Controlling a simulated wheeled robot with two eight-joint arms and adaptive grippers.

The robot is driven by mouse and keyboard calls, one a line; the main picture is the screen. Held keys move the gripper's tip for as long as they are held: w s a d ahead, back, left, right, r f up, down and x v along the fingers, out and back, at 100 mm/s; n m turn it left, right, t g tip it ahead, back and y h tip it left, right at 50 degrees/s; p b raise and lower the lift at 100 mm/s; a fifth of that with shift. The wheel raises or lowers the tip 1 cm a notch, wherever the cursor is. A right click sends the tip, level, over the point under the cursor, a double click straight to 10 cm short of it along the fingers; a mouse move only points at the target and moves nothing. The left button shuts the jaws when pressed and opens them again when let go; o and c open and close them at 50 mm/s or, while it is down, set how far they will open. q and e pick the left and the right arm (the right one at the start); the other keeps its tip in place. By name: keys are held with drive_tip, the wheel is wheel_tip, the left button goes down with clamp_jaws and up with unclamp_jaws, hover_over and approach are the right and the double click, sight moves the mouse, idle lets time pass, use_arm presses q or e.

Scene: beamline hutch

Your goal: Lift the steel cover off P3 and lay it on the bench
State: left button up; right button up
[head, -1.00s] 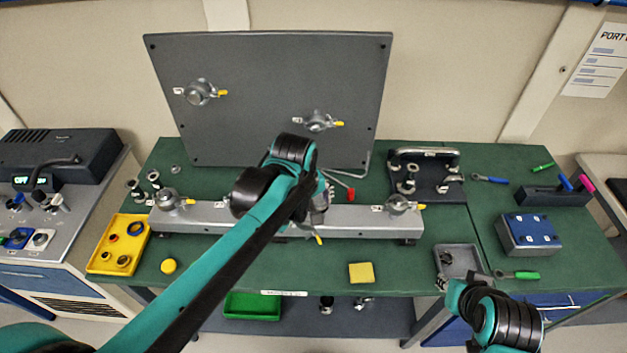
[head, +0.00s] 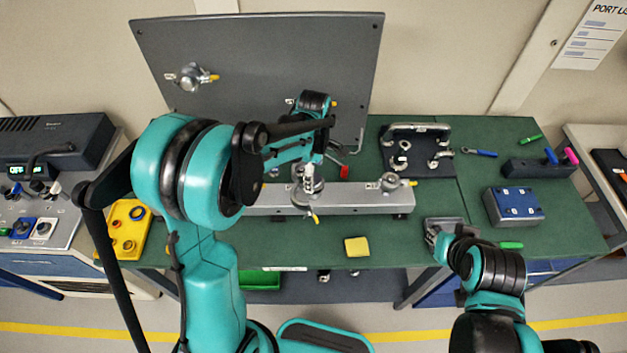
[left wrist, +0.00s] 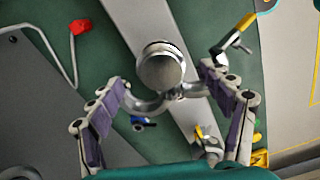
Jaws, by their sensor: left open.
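My left gripper (head: 309,180) is over the middle port of the silver beam (head: 352,200). In the left wrist view the open left fingers (left wrist: 162,84) stand on either side of a round steel cover (left wrist: 160,68) on that port, with visible gaps to it. A clamp (left wrist: 150,103) sits around the port below the cover. The port labels are too small to read, so I cannot tell which is P3. My right gripper (head: 438,240) is low over the front right of the green bench (head: 400,245), by a grey tray; its jaws are unclear.
A grey upright panel (head: 270,60) with ports stands behind the beam. A yellow block (head: 356,247) lies in front, with clear bench around it. A yellow tray (head: 128,212) is left, a blue box (head: 513,206) right.

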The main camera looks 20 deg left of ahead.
use_arm(q)
drive_tip(key=shift+f, duration=0.65)
drive_tip(key=shift+s, duration=0.1)
drive_tip(key=c, duration=1.7)
drive_tip(key=shift+r, duration=0.2)
